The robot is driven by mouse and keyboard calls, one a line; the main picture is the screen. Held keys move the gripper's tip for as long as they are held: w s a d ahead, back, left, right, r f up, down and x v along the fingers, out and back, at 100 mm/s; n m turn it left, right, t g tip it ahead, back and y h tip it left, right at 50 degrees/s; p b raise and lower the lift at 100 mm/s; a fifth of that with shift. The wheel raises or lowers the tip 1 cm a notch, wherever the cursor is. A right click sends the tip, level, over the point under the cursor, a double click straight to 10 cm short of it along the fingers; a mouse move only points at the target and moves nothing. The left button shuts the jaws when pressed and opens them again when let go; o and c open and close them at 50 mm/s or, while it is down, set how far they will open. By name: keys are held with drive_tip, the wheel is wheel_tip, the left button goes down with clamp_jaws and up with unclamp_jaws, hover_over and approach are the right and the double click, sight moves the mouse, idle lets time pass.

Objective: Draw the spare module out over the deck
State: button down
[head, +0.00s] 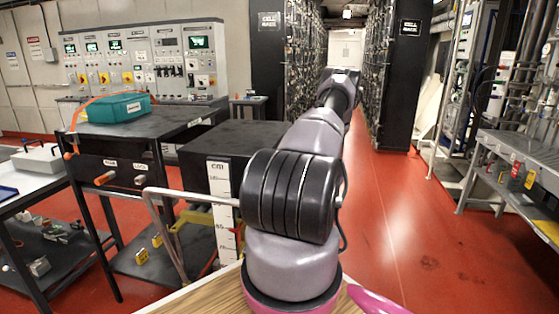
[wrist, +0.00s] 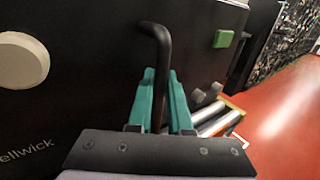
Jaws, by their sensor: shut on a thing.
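In the wrist view, the teal fingers of my gripper (wrist: 164,82) are shut around a bent black handle (wrist: 155,38). The handle stands in front of a black face (wrist: 90,90), which carries a cream round knob and lettering ending in "ellwick". I take this to be the spare module, but its full outline does not show. A roller deck (wrist: 217,118) with a yellow edge lies low to the right of the fingers. In the head view my arm reaches forward, and my gripper and the handle cannot be made out.
A dark bench (head: 150,130) with a teal case (head: 116,107) stands at left, beside a low black cabinet (head: 245,138). Tall dark racks (head: 268,80) flank the aisle. A grey workbench (head: 515,165) stands at right. The red floor (head: 390,220) is clear in the middle.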

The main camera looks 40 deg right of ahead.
drive_tip(key=shift+w+r, duration=0.1)
drive_tip(key=shift+w, duration=0.1)
drive_tip(key=c, duration=1.1)
unclamp_jaws()
drive_tip(key=shift+a, duration=0.1)
drive_tip(key=shift+c, duration=0.2)
drive_tip(key=shift+s+a, duration=0.1)
drive_tip(key=s, duration=0.7)
drive_tip(key=s+d, duration=0.1)
drive_tip(key=s, duration=0.2)
drive_tip(key=shift+s, duration=0.35)
